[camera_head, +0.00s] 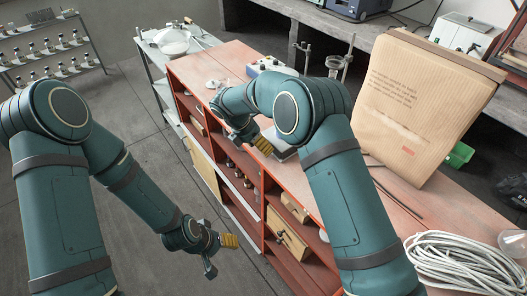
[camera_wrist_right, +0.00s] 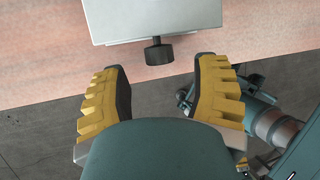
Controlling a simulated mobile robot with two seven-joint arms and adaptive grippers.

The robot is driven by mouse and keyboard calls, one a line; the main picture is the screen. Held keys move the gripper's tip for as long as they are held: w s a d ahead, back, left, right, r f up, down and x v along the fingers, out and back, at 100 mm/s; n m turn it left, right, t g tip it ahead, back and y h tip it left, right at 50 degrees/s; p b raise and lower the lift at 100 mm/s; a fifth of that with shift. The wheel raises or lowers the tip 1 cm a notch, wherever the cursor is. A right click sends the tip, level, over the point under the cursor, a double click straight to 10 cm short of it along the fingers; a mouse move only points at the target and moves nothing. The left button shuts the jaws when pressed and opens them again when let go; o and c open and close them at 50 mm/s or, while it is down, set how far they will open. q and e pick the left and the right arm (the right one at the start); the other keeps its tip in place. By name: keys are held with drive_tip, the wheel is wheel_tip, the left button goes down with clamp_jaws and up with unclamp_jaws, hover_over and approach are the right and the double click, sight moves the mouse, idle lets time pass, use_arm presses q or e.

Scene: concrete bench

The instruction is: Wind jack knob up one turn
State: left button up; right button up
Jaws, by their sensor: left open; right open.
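The jack (camera_wrist_right: 155,22) shows in the right wrist view as a grey plate on the reddish bench top, with a black knob (camera_wrist_right: 158,53) on its near side. My right gripper (camera_wrist_right: 163,70) is open; its yellow-padded fingers stand left and right of the knob, slightly short of it, with no contact visible. In the head view my right gripper (camera_head: 252,141) is at the bench edge, and part of the grey jack (camera_head: 286,152) shows beside it; the knob is hidden there. My left gripper (camera_head: 220,254) is open and empty, low over the floor left of the bench.
A large brown paper sack (camera_head: 420,105) stands on the bench (camera_head: 400,195) at the right. A coiled white cable (camera_head: 465,262) lies nearer. Dark rods (camera_head: 395,190) lie before the sack. A blue-and-white device (camera_head: 270,65) stands behind the jack.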

drive_tip(key=shift+x, duration=1.45)
clamp_jaws()
